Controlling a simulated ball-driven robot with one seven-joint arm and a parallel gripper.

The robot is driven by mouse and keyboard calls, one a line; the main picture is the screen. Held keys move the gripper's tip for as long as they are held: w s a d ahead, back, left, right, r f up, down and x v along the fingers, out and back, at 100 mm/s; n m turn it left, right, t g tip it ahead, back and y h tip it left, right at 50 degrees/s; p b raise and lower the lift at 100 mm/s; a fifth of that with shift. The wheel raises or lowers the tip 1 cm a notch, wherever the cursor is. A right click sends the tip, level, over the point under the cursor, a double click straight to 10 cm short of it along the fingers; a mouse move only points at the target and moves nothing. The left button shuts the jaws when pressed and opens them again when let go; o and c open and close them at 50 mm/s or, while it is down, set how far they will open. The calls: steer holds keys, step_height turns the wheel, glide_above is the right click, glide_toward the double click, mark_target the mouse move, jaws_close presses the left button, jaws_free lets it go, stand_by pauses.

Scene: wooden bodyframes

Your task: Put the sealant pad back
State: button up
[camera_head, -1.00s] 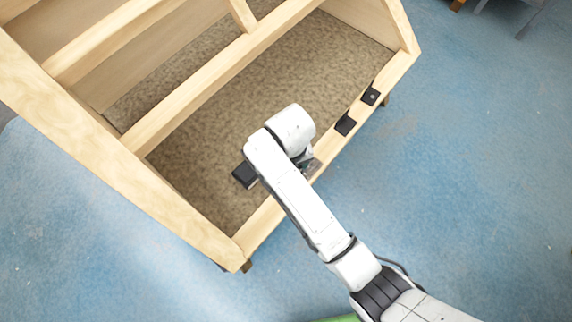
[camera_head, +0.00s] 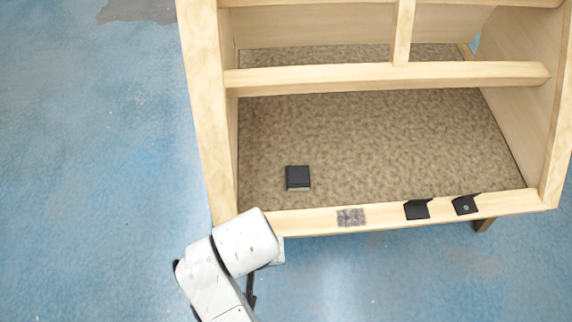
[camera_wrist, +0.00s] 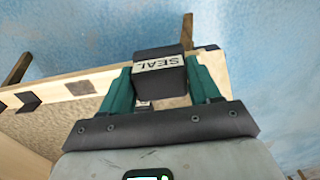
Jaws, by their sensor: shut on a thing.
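The sealant pad (camera_wrist: 160,80) is a dark block with a white label reading "SEAL". My gripper (camera_wrist: 161,70) is shut on it, with green fingers on either side in the wrist view. In the head view my arm is at the frame's front left corner, and the gripper and held pad are hidden behind the arm. A grey speckled patch (camera_head: 350,217) lies on the frame's front rail; it also shows in the wrist view (camera_wrist: 80,88).
A wooden bodyframe (camera_head: 385,75) has a brown mottled floor panel (camera_head: 390,140). A similar black block (camera_head: 298,178) lies on the panel. Two black brackets, one left (camera_head: 417,209) and one right (camera_head: 465,204), sit on the front rail. The blue floor in front is clear.

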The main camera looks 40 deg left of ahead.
steer(key=w+a+f, duration=0.1)
steer(key=w+f, duration=0.1)
steer(key=w, duration=0.1)
steer(key=w+a+f, duration=0.2)
steer(key=w+f, duration=0.1)
steer(key=w+a+f, duration=0.1)
steer(key=w+f, duration=0.1)
steer(key=w, duration=0.1)
steer(key=shift+w+a+f, duration=0.15)
steer(key=shift+w+f, duration=0.05)
steer(key=shift+f, duration=0.1)
steer(key=shift+w+a+f, duration=0.25)
steer(key=shift+w+f, duration=0.25)
steer(key=shift+f, duration=1.65)
steer(key=o, duration=0.9)
steer(key=shift+f, duration=0.1)
steer(key=shift+o, duration=0.2)
step_height(320, 180, up, 12)
